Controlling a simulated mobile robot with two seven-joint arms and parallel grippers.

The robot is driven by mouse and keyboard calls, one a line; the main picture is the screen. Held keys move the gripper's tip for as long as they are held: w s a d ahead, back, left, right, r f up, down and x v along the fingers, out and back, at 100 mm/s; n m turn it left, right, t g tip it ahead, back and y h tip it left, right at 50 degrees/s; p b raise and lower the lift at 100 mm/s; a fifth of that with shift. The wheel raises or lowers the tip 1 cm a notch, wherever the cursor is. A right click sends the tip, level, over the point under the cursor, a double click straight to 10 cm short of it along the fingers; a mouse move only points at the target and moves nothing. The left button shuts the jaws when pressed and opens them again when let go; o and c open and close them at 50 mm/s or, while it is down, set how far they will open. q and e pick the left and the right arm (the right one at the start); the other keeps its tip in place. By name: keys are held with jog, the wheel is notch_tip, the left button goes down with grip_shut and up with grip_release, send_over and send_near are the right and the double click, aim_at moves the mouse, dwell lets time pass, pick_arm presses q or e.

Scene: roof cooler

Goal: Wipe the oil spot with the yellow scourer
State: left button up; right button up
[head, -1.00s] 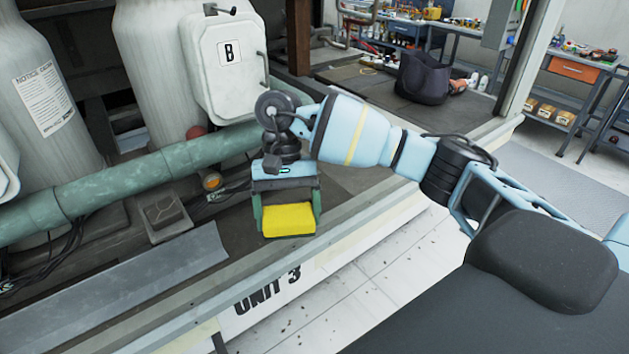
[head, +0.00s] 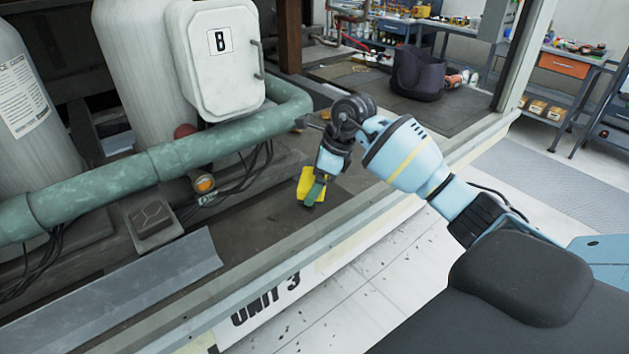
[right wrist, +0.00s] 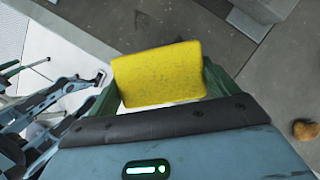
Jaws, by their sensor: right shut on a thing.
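My right gripper (head: 315,192) is shut on the yellow scourer (head: 305,181), above the dark floor strip of the unit, between the green pipe and the front ledge. The scourer also shows in the right wrist view (right wrist: 158,75), broad and yellow between the green fingers of the gripper (right wrist: 155,90). The head view does not show clearly whether the scourer touches the floor. I cannot make out an oil spot for certain in either view. My left gripper is not in view.
The white box marked B (head: 222,75) is behind. A raised front ledge (head: 375,215) borders the strip.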

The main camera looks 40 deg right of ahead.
aim_at(301, 206)
jog(key=shift+a+f+b, duration=0.1)
jog(key=shift+f+b, duration=1)
jog(key=shift+f, duration=1.9)
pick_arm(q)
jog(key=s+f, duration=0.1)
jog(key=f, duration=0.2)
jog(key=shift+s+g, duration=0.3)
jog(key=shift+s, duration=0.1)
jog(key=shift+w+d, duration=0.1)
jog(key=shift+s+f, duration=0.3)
pick_arm(e)
jog(key=shift+f, duration=0.2)
pick_arm(q)
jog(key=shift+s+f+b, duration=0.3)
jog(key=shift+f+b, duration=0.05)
jog(key=shift+b, duration=0.2)
pick_arm(e)
jog(key=shift+f, duration=0.8)
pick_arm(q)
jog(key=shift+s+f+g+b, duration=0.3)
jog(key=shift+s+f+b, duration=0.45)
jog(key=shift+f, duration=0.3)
pick_arm(e)
jog(key=shift+w+a, duration=0.1)
jog(key=shift+w, duration=1.75)
